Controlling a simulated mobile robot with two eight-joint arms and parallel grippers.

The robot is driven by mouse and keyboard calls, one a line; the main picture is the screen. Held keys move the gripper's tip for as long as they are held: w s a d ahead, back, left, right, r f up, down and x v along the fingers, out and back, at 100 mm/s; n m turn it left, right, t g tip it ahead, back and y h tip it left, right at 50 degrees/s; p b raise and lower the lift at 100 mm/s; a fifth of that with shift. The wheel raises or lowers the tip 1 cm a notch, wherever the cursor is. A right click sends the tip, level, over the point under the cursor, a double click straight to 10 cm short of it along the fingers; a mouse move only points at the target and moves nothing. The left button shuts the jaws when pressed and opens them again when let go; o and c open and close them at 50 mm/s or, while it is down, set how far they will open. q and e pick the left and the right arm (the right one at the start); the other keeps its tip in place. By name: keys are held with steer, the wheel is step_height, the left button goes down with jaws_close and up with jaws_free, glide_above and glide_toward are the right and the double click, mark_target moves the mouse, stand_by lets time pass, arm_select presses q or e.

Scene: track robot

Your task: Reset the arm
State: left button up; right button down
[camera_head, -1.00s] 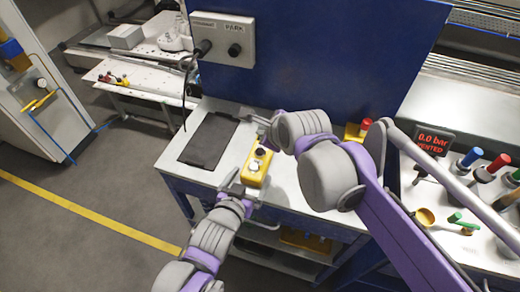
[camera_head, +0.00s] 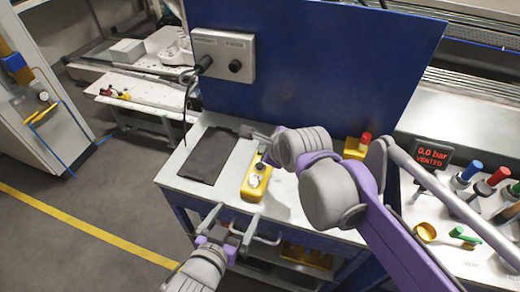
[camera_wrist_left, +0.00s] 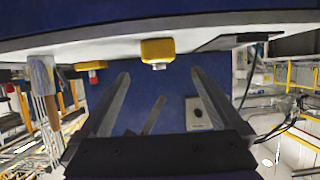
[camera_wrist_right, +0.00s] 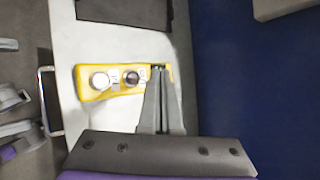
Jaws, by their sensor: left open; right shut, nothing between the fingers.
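A yellow control box (camera_head: 252,190) with round buttons on top sits on the light bench top (camera_head: 222,196). My left gripper (camera_head: 240,216) is open and empty, low in front of the bench edge and apart from the box. In the left wrist view, my left fingers (camera_wrist_left: 160,78) are spread wide, with the yellow box (camera_wrist_left: 157,51) beyond them. My right gripper (camera_head: 262,138) is over the bench behind the box, partly hidden by its arm.
A dark mat (camera_head: 209,155) lies left of the box. A blue panel (camera_head: 320,70) with a grey knob unit (camera_head: 223,54) stands behind. A red-topped yellow fixture (camera_head: 356,149) and a display reading "0.0 bar VENTED" (camera_head: 432,157) are at right. Floor at left is clear.

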arm_select(q)
steer(key=s+a+f+n+g+y+p, duration=0.1)
steer(key=s+a+g+y+p, duration=0.1)
steer(key=a, duration=0.4)
steer(key=s+a+f+n+g+y+p, duration=0.1)
steer(key=s+a+n+g+y+p, duration=0.1)
steer(key=s+a+g+p, duration=0.1)
steer(key=a+g+p, duration=0.1)
steer(key=a+g, duration=0.1)
steer(key=a, duration=0.1)
steer(key=shift+s+n, duration=0.25)
steer(key=shift+n, duration=0.05)
arm_select(e)
steer(key=s+d+f+n+g+h, duration=0.1)
steer(key=s+d+f+n, duration=0.4)
steer(key=s+d+n, duration=0.3)
steer(key=s+d+f+n+g+h, duration=0.2)
steer(key=s+d+f+n, duration=0.2)
steer(key=s+d+n, duration=0.5)
steer(key=s+n, duration=0.3)
steer(key=n, duration=0.2)
steer(key=shift+s+f+h, duration=0.25)
steer(key=shift+f+h, duration=0.05)
steer(key=shift+f, duration=0.1)
